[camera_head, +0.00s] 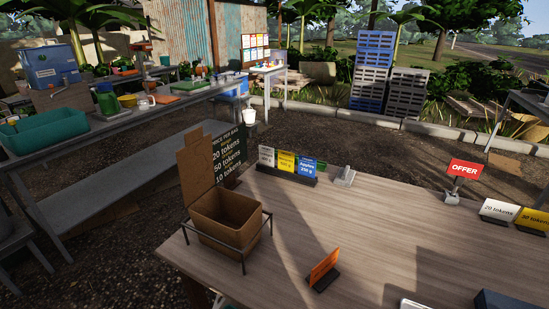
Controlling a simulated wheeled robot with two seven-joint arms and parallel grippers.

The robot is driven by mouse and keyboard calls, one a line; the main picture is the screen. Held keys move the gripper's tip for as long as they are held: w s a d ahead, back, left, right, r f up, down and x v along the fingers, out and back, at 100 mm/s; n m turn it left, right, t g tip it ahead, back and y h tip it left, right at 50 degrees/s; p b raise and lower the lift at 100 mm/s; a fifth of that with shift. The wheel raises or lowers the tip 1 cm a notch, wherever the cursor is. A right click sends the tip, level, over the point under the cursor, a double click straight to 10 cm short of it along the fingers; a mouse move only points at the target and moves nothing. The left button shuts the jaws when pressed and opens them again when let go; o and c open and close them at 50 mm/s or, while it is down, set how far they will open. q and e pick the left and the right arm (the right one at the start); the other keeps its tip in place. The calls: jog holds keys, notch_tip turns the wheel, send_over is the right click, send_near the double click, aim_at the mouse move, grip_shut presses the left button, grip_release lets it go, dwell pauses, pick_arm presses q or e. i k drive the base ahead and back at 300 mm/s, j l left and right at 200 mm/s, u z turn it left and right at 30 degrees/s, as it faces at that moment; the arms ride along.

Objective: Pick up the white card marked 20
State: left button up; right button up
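The white card (499,210) reads "20 tokens" and stands near the right edge of the wooden table. A yellow card (532,221) reading "30 tokens" stands close to its right and is cut by the picture edge. Neither of my grippers shows in the head view. Nothing covers the front of the white card.
A red "OFFER" sign (465,169) stands left of the white card. A cardboard box (226,217) in a wire stand, an orange card (324,267) in a holder, and a rack of several small cards (287,175) share the table (400,230). Its middle is clear.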

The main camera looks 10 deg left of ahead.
aim_at(495, 212)
jog(key=i+l+u, duration=0.15)
jog(key=u, duration=0.3)
jog(key=i+l+u, duration=0.2)
jog(key=u, duration=0.2)
jog(key=z, duration=2.35)
